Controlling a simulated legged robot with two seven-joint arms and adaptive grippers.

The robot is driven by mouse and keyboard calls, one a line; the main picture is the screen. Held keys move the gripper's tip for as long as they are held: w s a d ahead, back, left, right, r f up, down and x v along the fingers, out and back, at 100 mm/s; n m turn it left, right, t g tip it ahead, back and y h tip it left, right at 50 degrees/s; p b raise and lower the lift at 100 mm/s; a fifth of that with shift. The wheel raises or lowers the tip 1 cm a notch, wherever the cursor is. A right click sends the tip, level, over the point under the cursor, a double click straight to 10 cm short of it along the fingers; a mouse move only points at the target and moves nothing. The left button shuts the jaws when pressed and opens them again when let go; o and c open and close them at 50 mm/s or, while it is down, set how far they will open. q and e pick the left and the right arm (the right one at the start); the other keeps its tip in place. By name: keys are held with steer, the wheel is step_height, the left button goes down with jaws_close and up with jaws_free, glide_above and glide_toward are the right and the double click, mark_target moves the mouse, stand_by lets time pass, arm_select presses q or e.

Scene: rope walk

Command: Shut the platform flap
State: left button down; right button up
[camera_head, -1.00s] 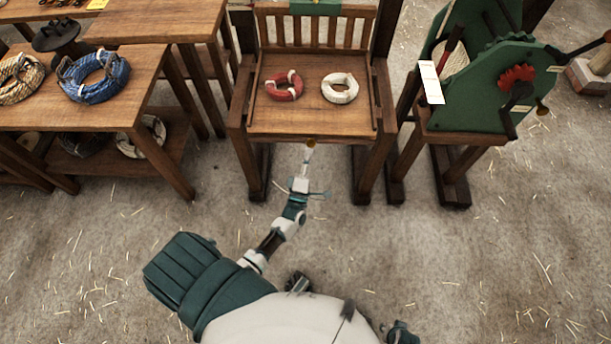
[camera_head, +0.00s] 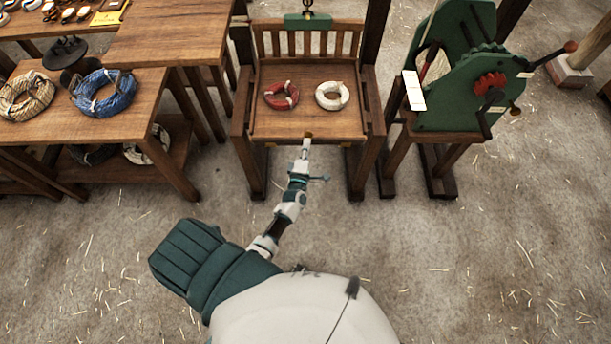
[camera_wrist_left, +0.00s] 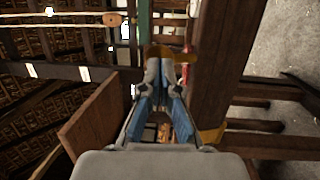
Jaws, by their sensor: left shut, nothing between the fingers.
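The wooden platform (camera_head: 276,118) stands ahead in the head view, with a slatted back and side rails. A small brass knob (camera_head: 308,134) shows at the middle of its front edge, where the flap seems to be; the flap's angle is hard to tell. My left gripper (camera_head: 306,145) is shut and empty, its tip at or just in front of this knob; contact is unclear. In the left wrist view the closed fingers (camera_wrist_left: 167,70) point toward wooden framing and a brass-coloured part (camera_wrist_left: 173,54). My right gripper is out of view.
A red coil (camera_head: 281,96) and a white coil (camera_head: 332,96) lie on the platform. A green winch (camera_head: 465,90) with a crank stands to the right. A table with rope coils (camera_head: 103,93) is on the left. The straw-strewn floor in front is clear.

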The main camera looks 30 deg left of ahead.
mark_target(307, 133)
arm_select(q)
steer(key=shift+w+a+r+n+g+h+p, duration=0.25)
steer(key=shift+w+r+g+p, duration=0.3)
steer(key=shift+p, duration=0.5)
steer(key=shift+w+a+r+n+g+h+p, duration=0.15)
steer(key=shift+w+a+r+g+p, duration=0.3)
steer(key=shift+p, duration=0.55)
steer(key=shift+p+x, duration=0.6)
steer(key=shift+x, duration=0.15)
steer(key=shift+a, duration=0.1)
steer(key=shift+w+r, duration=0.1)
steer(key=shift+r, duration=0.1)
